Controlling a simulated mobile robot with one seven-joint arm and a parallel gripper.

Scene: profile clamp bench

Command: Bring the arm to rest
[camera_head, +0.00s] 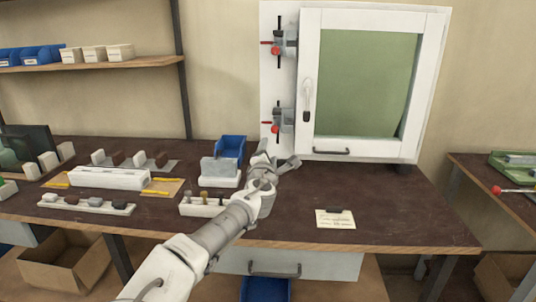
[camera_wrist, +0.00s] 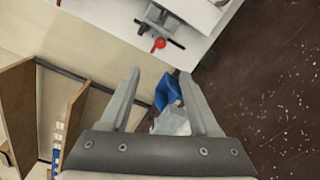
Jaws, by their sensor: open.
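My arm reaches from the bottom of the head view over the dark workbench (camera_head: 400,225). My gripper (camera_head: 282,160) is above the bench, left of the white-framed window panel. In the wrist view my gripper (camera_wrist: 160,85) has its two fingers spread wide, with nothing held between them. Beyond the fingers, a blue bin (camera_wrist: 168,90) and a grey block (camera_wrist: 172,121) show. The same blue bin (camera_head: 230,147) and grey block (camera_head: 219,167) stand on the bench just left of my gripper in the head view.
The white-framed panel (camera_head: 432,80) stands at the back with two red-tipped clamps (camera_head: 277,48), (camera_head: 277,120) on its left. Trays of small parts (camera_head: 88,205) and a white block (camera_head: 110,178) lie on the left. A paper card (camera_head: 335,220) lies right of the arm, with clear bench around it.

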